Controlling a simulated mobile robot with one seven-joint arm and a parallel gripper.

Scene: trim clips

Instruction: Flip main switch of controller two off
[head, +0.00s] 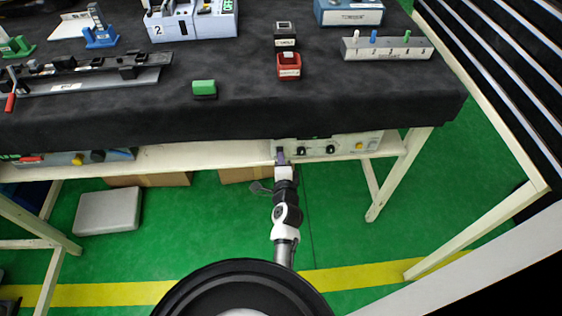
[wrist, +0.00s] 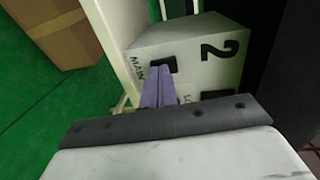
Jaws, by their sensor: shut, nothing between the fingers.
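Controller two is a white box (wrist: 205,52) with a black "2" and a "MAIN" label in the wrist view. In the head view the controller (head: 352,142) sits on the lower shelf under the table, with black knobs and a yellow button on its front. A black main switch (wrist: 171,63) shows beside the "MAIN" label, partly hidden by my fingers; its position cannot be told. My gripper (wrist: 158,74) has its purple fingers shut and empty, with the tips at or just in front of the switch. In the head view my gripper (head: 281,156) is at the controller's left end; contact cannot be told.
The dark tabletop (head: 140,105) overhangs the shelf (head: 215,152). Cardboard boxes (wrist: 65,32) stand below and behind. A table leg (head: 400,175) is to the right.

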